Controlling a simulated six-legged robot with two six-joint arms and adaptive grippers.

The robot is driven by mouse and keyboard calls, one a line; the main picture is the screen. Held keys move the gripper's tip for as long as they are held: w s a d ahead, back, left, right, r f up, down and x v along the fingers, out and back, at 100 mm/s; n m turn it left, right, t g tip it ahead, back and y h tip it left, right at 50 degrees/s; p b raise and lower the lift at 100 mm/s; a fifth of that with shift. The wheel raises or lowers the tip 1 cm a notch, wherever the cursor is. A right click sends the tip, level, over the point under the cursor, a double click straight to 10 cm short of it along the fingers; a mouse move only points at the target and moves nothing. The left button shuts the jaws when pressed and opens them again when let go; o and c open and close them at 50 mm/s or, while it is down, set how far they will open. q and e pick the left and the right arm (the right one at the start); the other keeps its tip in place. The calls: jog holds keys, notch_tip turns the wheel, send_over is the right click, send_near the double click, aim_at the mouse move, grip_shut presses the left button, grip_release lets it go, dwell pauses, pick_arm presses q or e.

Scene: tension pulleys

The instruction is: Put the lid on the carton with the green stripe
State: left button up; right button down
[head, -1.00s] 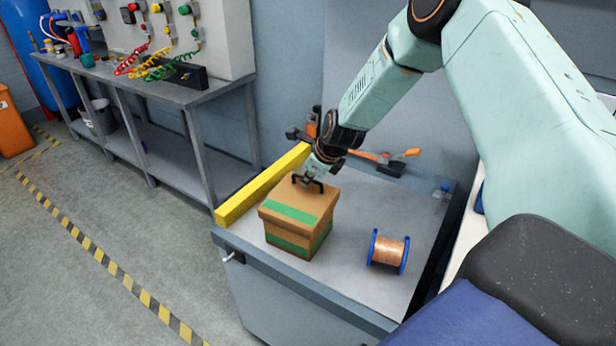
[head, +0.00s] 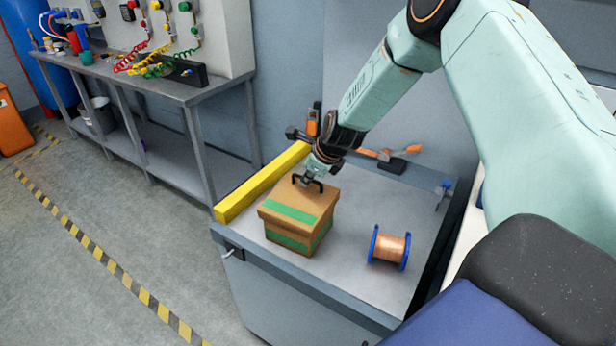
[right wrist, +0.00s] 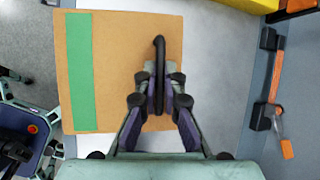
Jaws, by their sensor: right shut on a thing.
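The cardboard carton (head: 291,241) with a green stripe stands on the grey cabinet top. Its lid (head: 287,208), brown with a green stripe and a black handle, sits on top of it, seemingly level and overhanging the carton's sides. My right gripper (head: 312,179) is above the lid, shut on its handle. In the right wrist view the lid (right wrist: 115,55) fills the left and middle, and the fingers (right wrist: 160,100) close on the black handle from both sides. The carton is hidden under the lid there. My left gripper is not in view.
A copper wire spool (head: 388,248) with blue flanges stands right of the carton. A yellow bar (head: 262,182) runs along the cabinet's left edge. An orange-handled tool (head: 385,156) lies behind. The cabinet top (head: 350,285) is clear in front.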

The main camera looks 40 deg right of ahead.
dwell(0.3)
jog(key=c, duration=1.4)
grip_release()
